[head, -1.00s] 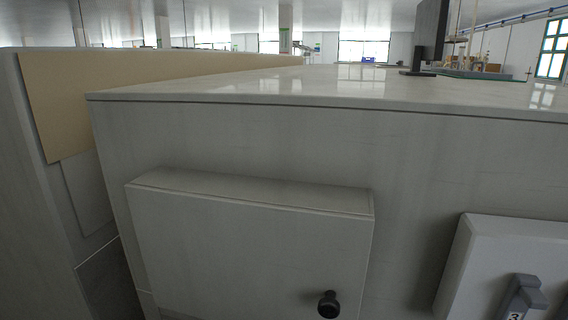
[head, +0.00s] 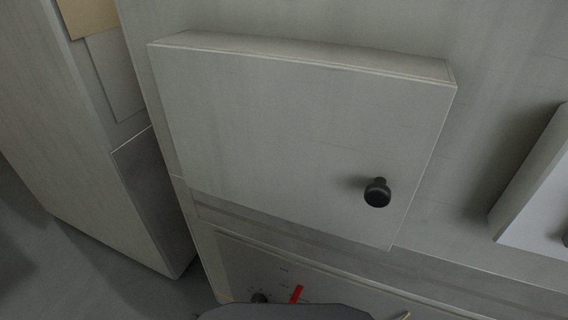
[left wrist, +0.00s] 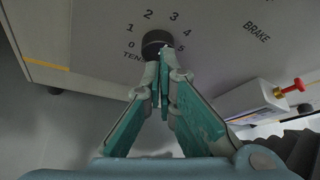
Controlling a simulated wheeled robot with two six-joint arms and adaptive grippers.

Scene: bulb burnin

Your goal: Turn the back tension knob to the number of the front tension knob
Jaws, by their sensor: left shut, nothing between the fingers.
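In the left wrist view a round black tension knob (left wrist: 156,41) sits on a grey panel, ringed by printed numbers from 0 upward. The label below it begins "TEN" and is partly covered. My left gripper (left wrist: 162,56) has its teal fingers brought together, tips right at the knob's lower edge. They hold nothing; whether they touch the knob I cannot tell. The knob's pointer is not visible. In the head view a small dark knob (head: 260,298) shows low on the lower panel (head: 240,265). A second tension knob cannot be made out. My right gripper is out of view.
A cabinet door (head: 300,130) with a black round handle (head: 377,192) juts out above the lower panel. A white box (head: 540,190) stands out at right. A red part (head: 297,293) is beside the small knob. A red-and-yellow fitting (left wrist: 288,90) lies right of my fingers.

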